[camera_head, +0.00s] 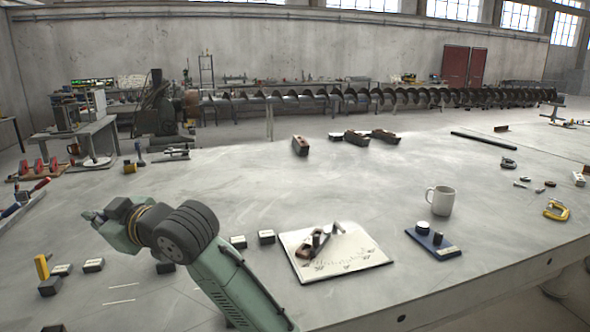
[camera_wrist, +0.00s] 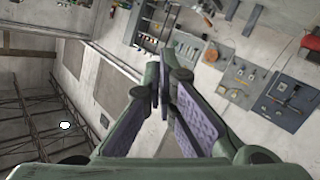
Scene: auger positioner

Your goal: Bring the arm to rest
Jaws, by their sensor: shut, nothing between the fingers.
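My gripper (camera_wrist: 162,88) shows in the wrist view with its two green, purple-padded fingers brought together at the tips. Nothing is held between them. In the head view my green arm rises from the bottom edge over the near left part of the large grey table (camera_head: 330,170). Its ribbed dark joint and green end part hover above the tabletop, pointing left. The fingers themselves cannot be made out clearly in the head view.
Near the arm lie small dark blocks (camera_head: 94,265) and a white board (camera_head: 345,257) with a tool on it. A white mug (camera_head: 440,200), a blue plate (camera_head: 433,244) and a yellow clamp (camera_head: 556,210) stand to the right. The table's middle is largely clear. A long auger (camera_head: 400,98) lies behind.

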